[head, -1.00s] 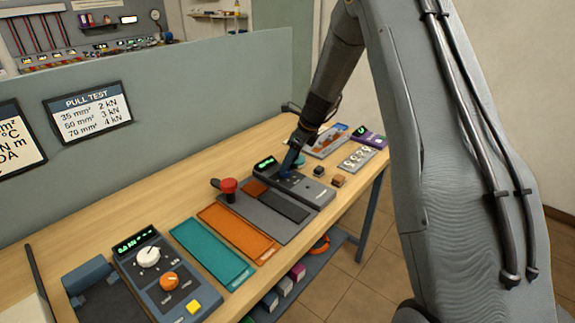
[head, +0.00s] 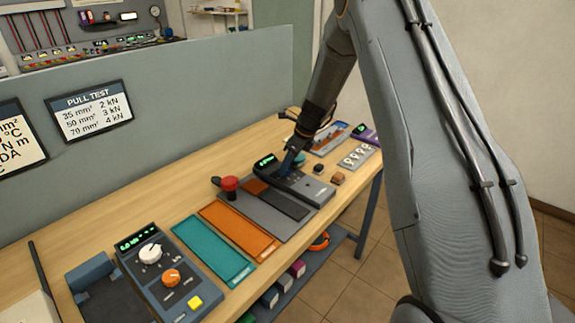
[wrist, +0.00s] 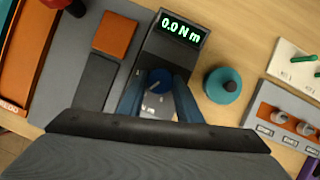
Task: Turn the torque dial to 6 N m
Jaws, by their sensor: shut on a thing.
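The torque unit is a dark grey box (head: 318,191) on the bench. Its green display (wrist: 181,28) reads 0.0 N m in the wrist view. The blue torque dial (wrist: 159,80) sits below the display, with a pale pointer line slanting up to the right. My gripper (wrist: 158,88) has its two blue fingers on either side of the dial, shut on it. In the head view my gripper (head: 287,169) reaches down onto the unit and hides the dial. The printed marks below the dial are too blurred to read.
A teal round object with a dark knob (wrist: 222,85) stands close right of the unit. A panel with several small knobs (wrist: 285,115) is farther right. Left are a grey plate with orange and dark pads (wrist: 116,36) and a red knob (head: 229,184). A divider wall (head: 200,95) stands behind.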

